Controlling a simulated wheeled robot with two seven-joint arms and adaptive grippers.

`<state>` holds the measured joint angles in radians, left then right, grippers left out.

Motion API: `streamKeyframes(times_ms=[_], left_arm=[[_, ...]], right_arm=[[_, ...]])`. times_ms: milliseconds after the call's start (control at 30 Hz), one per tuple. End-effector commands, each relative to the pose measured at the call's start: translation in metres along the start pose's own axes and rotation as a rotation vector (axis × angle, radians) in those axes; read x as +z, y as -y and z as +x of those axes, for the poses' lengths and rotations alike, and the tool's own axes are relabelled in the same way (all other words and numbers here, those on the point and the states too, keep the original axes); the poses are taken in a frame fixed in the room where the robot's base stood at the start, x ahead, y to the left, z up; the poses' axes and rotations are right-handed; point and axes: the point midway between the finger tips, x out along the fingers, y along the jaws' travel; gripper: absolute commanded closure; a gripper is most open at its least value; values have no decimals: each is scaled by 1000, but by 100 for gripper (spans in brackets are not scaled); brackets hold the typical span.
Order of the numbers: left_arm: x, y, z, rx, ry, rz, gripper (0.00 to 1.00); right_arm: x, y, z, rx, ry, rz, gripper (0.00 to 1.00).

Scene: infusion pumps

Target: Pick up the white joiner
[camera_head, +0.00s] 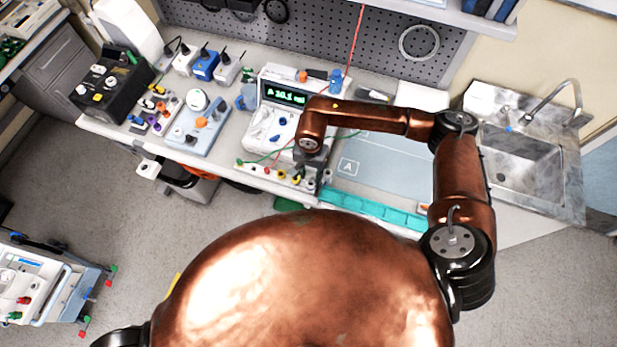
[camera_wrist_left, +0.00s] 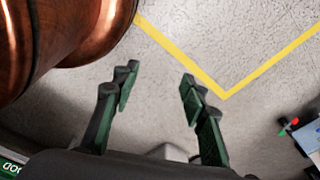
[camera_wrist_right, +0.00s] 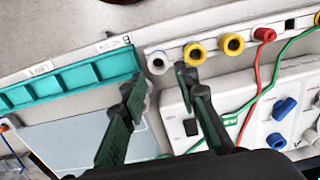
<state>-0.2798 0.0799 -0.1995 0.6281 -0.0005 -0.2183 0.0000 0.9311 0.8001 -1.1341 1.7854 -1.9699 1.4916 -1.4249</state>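A small white joiner, a ring-ended piece (camera_wrist_right: 157,62), sits at the end of a pale rack in the right wrist view, beside two yellow ones and a red one. My right gripper (camera_wrist_right: 161,86) is open, its two fingers reaching to either side of the white joiner. I cannot tell whether they touch it. In the head view, my right gripper (camera_head: 315,182) is over the bench's front edge and largely hidden by the wrist. My left gripper (camera_wrist_left: 158,80) is open and empty, above the floor.
A teal tray (camera_head: 375,211) lies along the front edge, right of the rack. A meter with a green display (camera_head: 285,97) stands behind the rack. Red and green leads (camera_wrist_right: 252,90) run near the right fingers. A grey-blue mat (camera_head: 385,165) is bare.

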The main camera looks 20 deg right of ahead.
Motion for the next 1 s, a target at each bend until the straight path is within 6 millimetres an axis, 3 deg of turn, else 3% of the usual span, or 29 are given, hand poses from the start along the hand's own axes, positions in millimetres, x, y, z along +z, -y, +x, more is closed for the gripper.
streamKeyframes(times_ms=[200,333,500,700,800,1000], left_arm=[[34,-3,-13,3,43,-8,60],[45,-4,-26,3,58,-11,60],[33,-2,-29,2,44,-8,60],[7,0,-27,1,10,-3,60],[6,0,-27,1,9,-2,60],[14,-1,-28,1,20,-4,60]], right_arm=[[2,2,22,1,3,-9,72],[1,0,40,2,4,-8,72],[-1,0,61,0,2,-7,72],[-1,0,66,-2,0,-7,72],[-1,-1,66,-1,0,-7,73],[-2,-1,65,-1,0,-6,87]])
